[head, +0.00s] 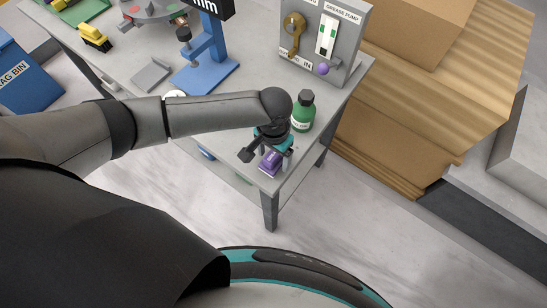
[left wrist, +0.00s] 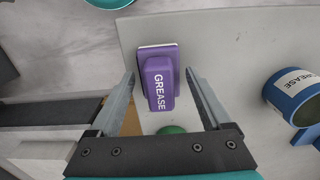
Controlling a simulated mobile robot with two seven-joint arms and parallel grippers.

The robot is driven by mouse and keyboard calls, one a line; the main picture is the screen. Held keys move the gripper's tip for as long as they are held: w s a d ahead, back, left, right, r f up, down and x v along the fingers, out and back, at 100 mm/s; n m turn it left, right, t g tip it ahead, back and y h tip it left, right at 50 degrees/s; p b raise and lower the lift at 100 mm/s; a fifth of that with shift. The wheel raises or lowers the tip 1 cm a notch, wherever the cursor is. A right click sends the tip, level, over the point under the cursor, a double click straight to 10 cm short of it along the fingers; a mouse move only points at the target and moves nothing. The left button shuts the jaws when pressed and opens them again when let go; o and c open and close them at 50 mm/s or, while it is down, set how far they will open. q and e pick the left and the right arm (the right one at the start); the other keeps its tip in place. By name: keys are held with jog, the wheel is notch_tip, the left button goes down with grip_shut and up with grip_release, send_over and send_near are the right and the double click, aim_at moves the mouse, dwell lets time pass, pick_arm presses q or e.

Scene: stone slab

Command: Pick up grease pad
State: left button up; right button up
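The grease pad (head: 270,162) is a purple block near the front corner of the grey table, below my left gripper. In the left wrist view the grease pad (left wrist: 158,80) shows its white "GREASE" lettering and a pale edge at its base. My left gripper (head: 265,152) points down over it. In the left wrist view my left gripper (left wrist: 160,75) is open, with one finger on each side of the pad and a gap on both sides. I cannot tell how far the fingertips are above the table. My right gripper is not in view.
A green bottle (head: 303,112) stands close beside my left gripper. A blue can labelled "GREASE" (left wrist: 295,95) is at the right in the wrist view. The grease pump panel (head: 325,45) and a blue press stand (head: 205,65) are farther back. Cardboard boxes (head: 400,110) are at right.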

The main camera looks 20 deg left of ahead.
aim_at(274, 154)
pick_arm(q)
jog(key=c, duration=1.2)
notch_tip(274, 154, up, 20)
jog(key=p, duration=0.3)
